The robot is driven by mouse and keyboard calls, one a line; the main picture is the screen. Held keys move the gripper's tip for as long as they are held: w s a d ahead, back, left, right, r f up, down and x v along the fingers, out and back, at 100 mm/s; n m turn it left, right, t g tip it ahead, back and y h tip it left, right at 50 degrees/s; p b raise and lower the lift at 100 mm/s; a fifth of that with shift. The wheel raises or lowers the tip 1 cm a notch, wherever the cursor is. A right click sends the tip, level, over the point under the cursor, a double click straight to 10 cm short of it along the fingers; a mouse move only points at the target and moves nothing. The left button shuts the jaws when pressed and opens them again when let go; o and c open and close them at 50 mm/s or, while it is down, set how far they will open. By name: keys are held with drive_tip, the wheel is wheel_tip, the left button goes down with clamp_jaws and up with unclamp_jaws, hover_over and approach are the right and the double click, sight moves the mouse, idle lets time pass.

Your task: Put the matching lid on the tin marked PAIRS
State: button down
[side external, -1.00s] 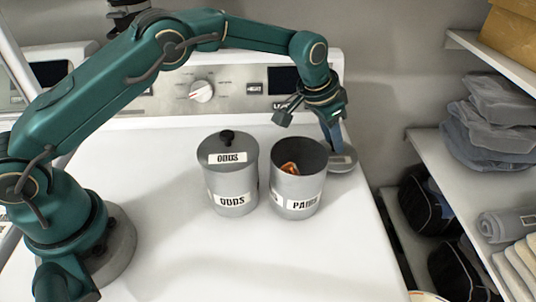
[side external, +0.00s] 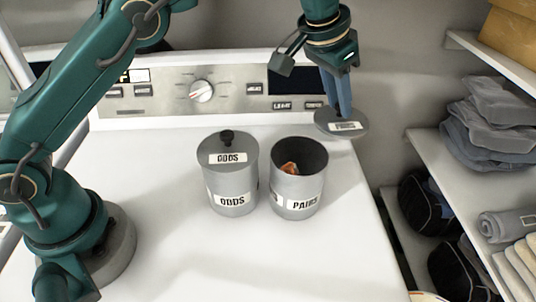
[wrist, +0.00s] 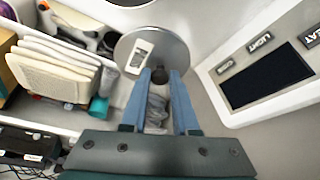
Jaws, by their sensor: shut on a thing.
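The tin marked PAIRS (side external: 299,187) stands open and upright on the white machine top, with something orange-brown inside. The grey round lid labelled PAIRS (side external: 325,122) is in the air behind and to the right of this tin, apart from it. My gripper (side external: 341,108) is shut on the lid's knob and holds it above the surface. In the wrist view the lid (wrist: 178,42) hangs beyond the fingers, its dark knob (wrist: 160,76) between the fingertips. The tin marked ODDS (side external: 232,184) stands left of the PAIRS tin with its own labelled lid (side external: 215,150) on.
The control panel (side external: 240,87) with its dial runs along the back of the machine top. Shelves (side external: 440,165) with folded cloths (side external: 490,120) and dark bags stand close at the right. The machine top in front of the tins is clear.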

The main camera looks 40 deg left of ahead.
drive_tip(key=s+n, duration=0.2)
drive_tip(key=s, duration=0.9)
drive_tip(key=shift+s+a+r+y, duration=0.25)
drive_tip(key=shift+a+y, duration=0.1)
drive_tip(key=shift+y, duration=0.05)
drive_tip(key=shift+f, duration=0.15)
idle(1.7)
drive_tip(key=shift+c, duration=0.6)
unclamp_jaws()
drive_tip(key=shift+r, duration=2.3)
